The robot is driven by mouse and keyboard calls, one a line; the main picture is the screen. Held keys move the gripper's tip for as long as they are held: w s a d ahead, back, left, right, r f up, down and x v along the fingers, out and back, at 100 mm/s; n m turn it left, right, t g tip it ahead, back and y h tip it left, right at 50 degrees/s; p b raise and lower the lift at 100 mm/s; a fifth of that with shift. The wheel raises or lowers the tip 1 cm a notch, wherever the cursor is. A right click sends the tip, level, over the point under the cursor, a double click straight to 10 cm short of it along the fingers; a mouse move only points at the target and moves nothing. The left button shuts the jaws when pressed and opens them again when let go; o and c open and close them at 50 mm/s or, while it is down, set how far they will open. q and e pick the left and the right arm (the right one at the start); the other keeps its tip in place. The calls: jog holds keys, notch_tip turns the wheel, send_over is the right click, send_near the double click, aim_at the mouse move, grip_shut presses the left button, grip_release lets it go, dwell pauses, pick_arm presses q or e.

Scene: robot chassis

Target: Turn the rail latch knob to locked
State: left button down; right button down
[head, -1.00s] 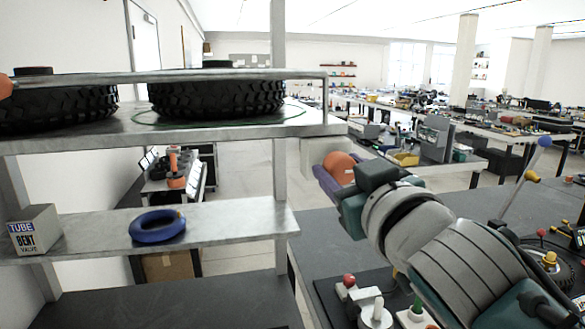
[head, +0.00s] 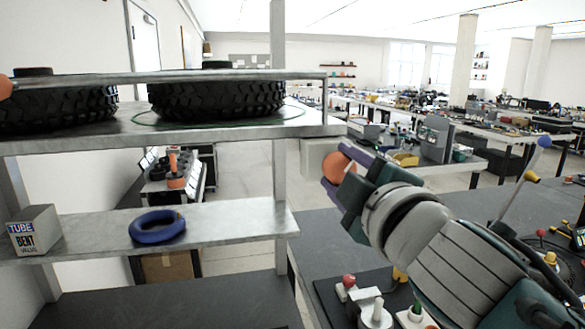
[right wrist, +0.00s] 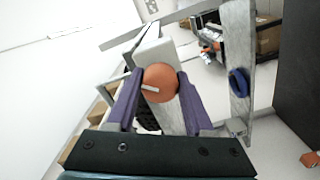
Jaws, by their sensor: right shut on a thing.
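My right gripper (head: 342,172) is shut on the knob, one purple finger on each side; both fingers show in the right wrist view (right wrist: 160,92). The gripper is rolled, with one finger up and right of the knob and the other down and left. My left gripper is out of view.
The metal shelf rail (head: 200,76) runs in front of two black tires (head: 218,98). A blue ring (head: 158,227) and a TUBE box (head: 35,231) lie on the lower shelf. Another orange knob (head: 5,87) shows at the left edge. A dark workbench (head: 325,235) is below my right arm.

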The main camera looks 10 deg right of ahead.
jog(key=n, duration=0.3)
jog(key=shift+n, duration=0.3)
jog(key=shift+n+p, duration=0.3)
jog(key=shift+n, duration=1.6)
jog(key=shift+c, duration=1.5)
grip_release()
